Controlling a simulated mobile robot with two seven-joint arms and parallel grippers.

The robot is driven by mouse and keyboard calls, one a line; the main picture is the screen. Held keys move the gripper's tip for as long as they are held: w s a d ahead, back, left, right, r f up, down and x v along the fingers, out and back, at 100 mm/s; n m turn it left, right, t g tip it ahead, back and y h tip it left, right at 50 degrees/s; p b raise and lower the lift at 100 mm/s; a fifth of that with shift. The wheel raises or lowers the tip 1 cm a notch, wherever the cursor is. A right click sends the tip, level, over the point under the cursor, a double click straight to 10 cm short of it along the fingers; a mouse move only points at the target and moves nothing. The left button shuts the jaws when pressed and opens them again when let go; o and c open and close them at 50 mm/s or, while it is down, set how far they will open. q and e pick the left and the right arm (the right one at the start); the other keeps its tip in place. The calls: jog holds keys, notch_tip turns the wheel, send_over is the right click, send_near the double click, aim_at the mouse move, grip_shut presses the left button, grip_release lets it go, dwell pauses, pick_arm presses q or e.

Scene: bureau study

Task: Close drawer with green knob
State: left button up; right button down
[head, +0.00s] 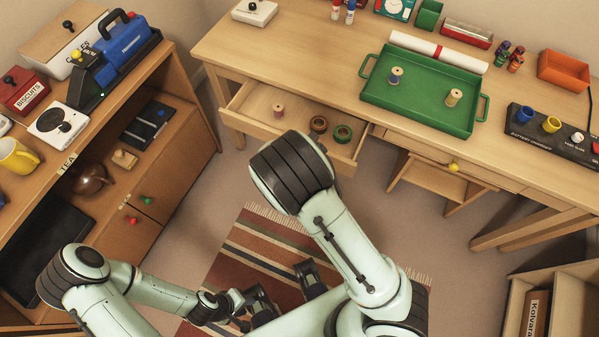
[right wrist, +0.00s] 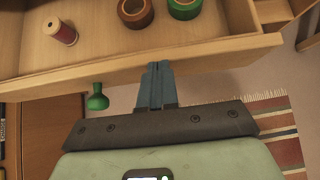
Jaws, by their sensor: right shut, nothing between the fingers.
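The open drawer (head: 262,118) sticks out from the left part of the desk, holding a spool and two rolls of tape. In the right wrist view, the green knob (right wrist: 97,97) is on the outer face of the drawer front (right wrist: 190,52). My right gripper (right wrist: 155,68) is shut and empty, its fingertips at the drawer front, right of the knob. I cannot tell whether they touch it. In the head view my right arm hides that gripper and the knob. My left gripper (head: 262,301) is low over the rug, and its jaws are unclear.
A green tray (head: 420,113) with two spools stands on the desk (head: 300,30). Another drawer with a yellow knob (head: 454,167) is at the right. A cabinet (head: 150,185) with red and green knobs stands at the left. A striped rug (head: 240,250) covers the floor.

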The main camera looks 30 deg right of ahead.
jog(key=w+d, duration=0.3)
jog(key=d, duration=0.1)
jog(key=w+d, duration=0.3)
jog(key=d, duration=0.1)
jog(key=w+d, duration=0.3)
jog(key=d, duration=0.1)
jog(key=shift+w+d, duration=0.1)
jog(key=shift+w, duration=0.15)
